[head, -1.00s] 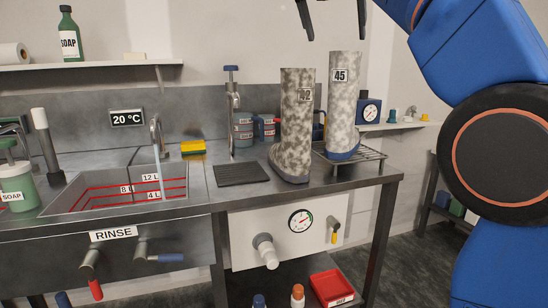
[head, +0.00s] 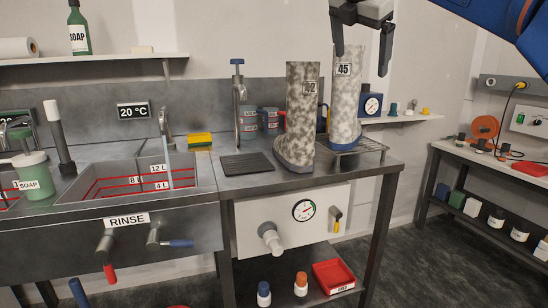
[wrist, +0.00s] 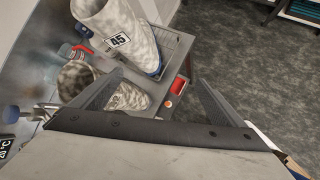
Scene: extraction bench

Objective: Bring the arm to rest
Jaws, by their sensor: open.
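My gripper (head: 361,62) is in the upper part of the head view, fingers pointing down. It is open with nothing between its fingers. In the picture its fingers overlap the top of the boot marked 45 (head: 344,105), which stands on a wire rack (head: 368,146). I cannot tell whether they touch. The boot marked 42 (head: 301,125) stands upright on the bench to its left. In the wrist view, the open fingers (wrist: 150,97) frame the bench edge and floor, with boot 45 (wrist: 118,30) beyond them. My blue arm reaches in from the top right.
A sink (head: 120,180) with a tap is at the left, and a black mat (head: 246,163) lies beside it. A wall shelf holds a blue gauge box (head: 371,105). A side table (head: 495,160) stands at the right. Open floor lies between it and the bench.

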